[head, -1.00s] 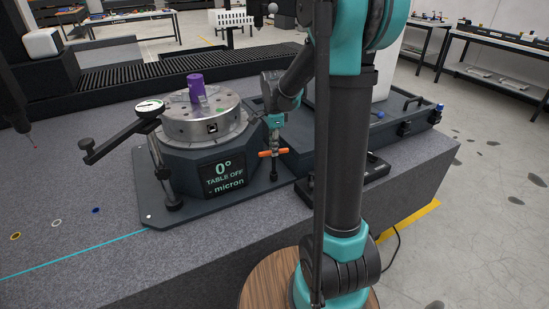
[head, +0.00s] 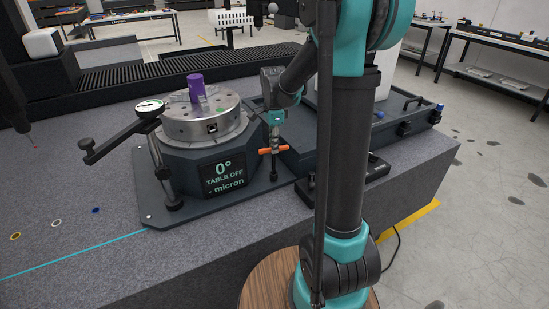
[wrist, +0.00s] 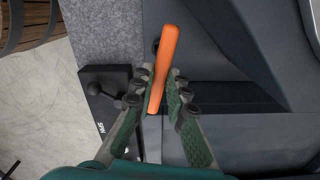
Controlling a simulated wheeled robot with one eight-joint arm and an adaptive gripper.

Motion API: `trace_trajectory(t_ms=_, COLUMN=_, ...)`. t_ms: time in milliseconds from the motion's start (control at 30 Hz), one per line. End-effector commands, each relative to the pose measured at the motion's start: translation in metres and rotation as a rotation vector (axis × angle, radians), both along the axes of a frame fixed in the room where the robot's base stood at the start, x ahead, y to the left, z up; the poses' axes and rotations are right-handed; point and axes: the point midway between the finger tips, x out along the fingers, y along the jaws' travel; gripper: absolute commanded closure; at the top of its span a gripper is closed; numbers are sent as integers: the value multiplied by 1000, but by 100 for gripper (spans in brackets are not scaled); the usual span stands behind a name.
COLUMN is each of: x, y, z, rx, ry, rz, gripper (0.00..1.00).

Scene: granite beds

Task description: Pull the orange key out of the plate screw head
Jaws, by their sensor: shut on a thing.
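The orange key (head: 272,151) shows in the head view as a short crossbar above the dark plate (head: 232,195), at the right side of the rotary table. My gripper (head: 275,141) points down and is shut on its middle. In the wrist view the orange key (wrist: 164,62) runs lengthwise between the two green-padded fingers of my gripper (wrist: 160,78). A dark upright stem (head: 274,170) stands below the key in the head view. I cannot tell whether the key's tip is still in the screw head, which is too small to make out.
The rotary table (head: 205,127) with a purple cylinder (head: 196,88) stands left of my gripper. A dial indicator arm (head: 122,133) reaches out at the left. The granite front left is mostly clear.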

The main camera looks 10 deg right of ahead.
Motion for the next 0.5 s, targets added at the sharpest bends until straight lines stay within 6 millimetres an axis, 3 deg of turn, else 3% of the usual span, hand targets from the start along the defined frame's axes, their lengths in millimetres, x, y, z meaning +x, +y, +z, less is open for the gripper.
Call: trace_trajectory(t_ms=500, x=0, y=0, z=27, rx=0, ry=0, rz=0, gripper=100)
